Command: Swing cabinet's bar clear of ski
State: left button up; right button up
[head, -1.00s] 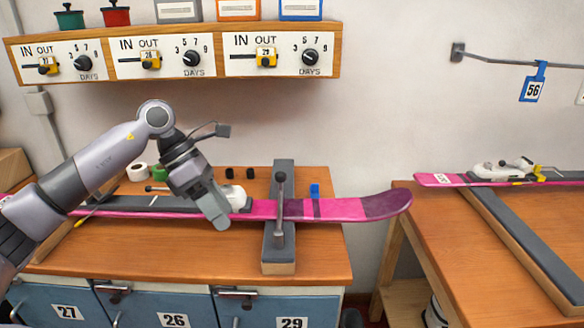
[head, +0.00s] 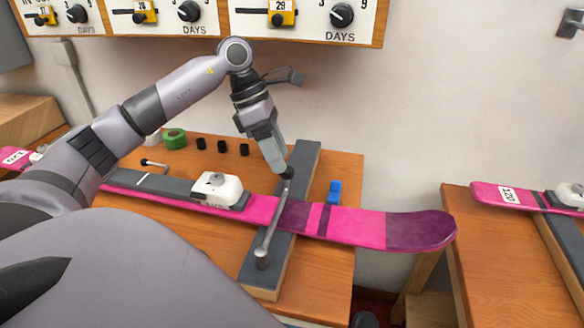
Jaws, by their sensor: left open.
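The pink ski (head: 352,222) lies across the wooden cabinet top (head: 330,272), with a white binding piece (head: 217,190) on it. The cabinet's bar (head: 273,226), grey metal with a dark knob (head: 287,173) at its far end, crosses over the ski. Its near end sits on a dark padded support (head: 305,160) that runs under the ski. My left gripper (head: 281,169) is open, pointing down with its fingertips at the knob. I cannot tell whether they touch it. My right gripper is out of view.
A blue block (head: 334,193) stands behind the ski, right of the support. A green roll (head: 174,139) and small black pieces (head: 222,146) lie at the back. A panel with dials (head: 342,15) hangs above. Another ski (head: 509,196) lies on the right bench (head: 500,250).

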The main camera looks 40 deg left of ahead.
aim_at(286, 173)
pick_arm(q)
jog(key=shift+x, duration=2.55)
grip_shut()
